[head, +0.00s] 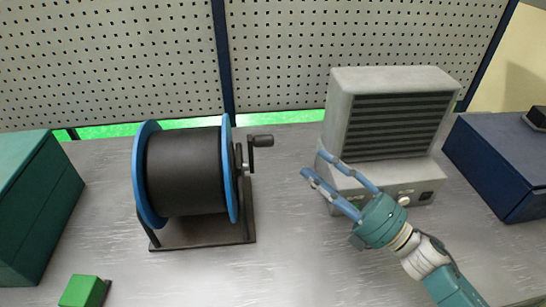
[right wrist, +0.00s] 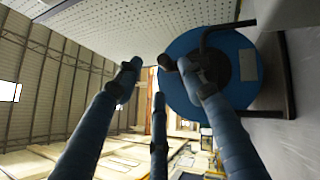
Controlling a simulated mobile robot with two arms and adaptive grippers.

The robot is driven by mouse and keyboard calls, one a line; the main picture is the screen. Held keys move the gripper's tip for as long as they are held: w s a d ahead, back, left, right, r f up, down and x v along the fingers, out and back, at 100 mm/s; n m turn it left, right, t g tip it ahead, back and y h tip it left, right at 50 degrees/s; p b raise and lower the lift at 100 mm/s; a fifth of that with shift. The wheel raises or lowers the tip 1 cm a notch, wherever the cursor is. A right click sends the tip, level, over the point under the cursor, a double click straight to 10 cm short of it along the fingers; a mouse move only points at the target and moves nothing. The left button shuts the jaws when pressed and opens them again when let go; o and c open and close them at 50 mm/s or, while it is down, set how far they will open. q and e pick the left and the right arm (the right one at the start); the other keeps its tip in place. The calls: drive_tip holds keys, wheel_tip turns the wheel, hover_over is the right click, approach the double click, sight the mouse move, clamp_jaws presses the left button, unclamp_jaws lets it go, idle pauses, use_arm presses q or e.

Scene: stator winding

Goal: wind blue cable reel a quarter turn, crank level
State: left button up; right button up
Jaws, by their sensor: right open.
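The cable reel (head: 186,172) stands on a dark stand, left of centre in the head view. It has a black drum between two blue flanges. Its black crank (head: 261,140) is on the right side, with the grip pointing right and sitting higher in the picture than the hub. My right gripper (head: 312,163) is open and empty, to the right of the crank and apart from it, with its fingers pointing toward the reel. In the right wrist view the blue flange (right wrist: 178,94) shows beyond the fingers, which partly cover the hub area. My left gripper is not in view.
A grey vented unit (head: 398,115) stands close behind my right gripper. A dark blue box (head: 500,160) is at the right, and a green box (head: 35,205) at the left. A small green block (head: 80,290) lies front left. The table front centre is clear. Perforated panels stand behind.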

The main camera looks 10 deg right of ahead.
sight(273, 143)
drive_tip(key=w+a, duration=0.1)
drive_tip(key=a+r+n+p, duration=0.1)
drive_tip(key=a, duration=0.1)
drive_tip(key=w+a+n+y+p, duration=0.1)
drive_tip(key=shift+w+a+r+g, duration=0.3)
drive_tip(key=shift+a+r+g, duration=0.1)
drive_tip(key=x, duration=0.1)
drive_tip(key=p+x, duration=0.1)
drive_tip(key=x, duration=0.3)
drive_tip(key=shift+f+p, duration=0.3)
clamp_jaws()
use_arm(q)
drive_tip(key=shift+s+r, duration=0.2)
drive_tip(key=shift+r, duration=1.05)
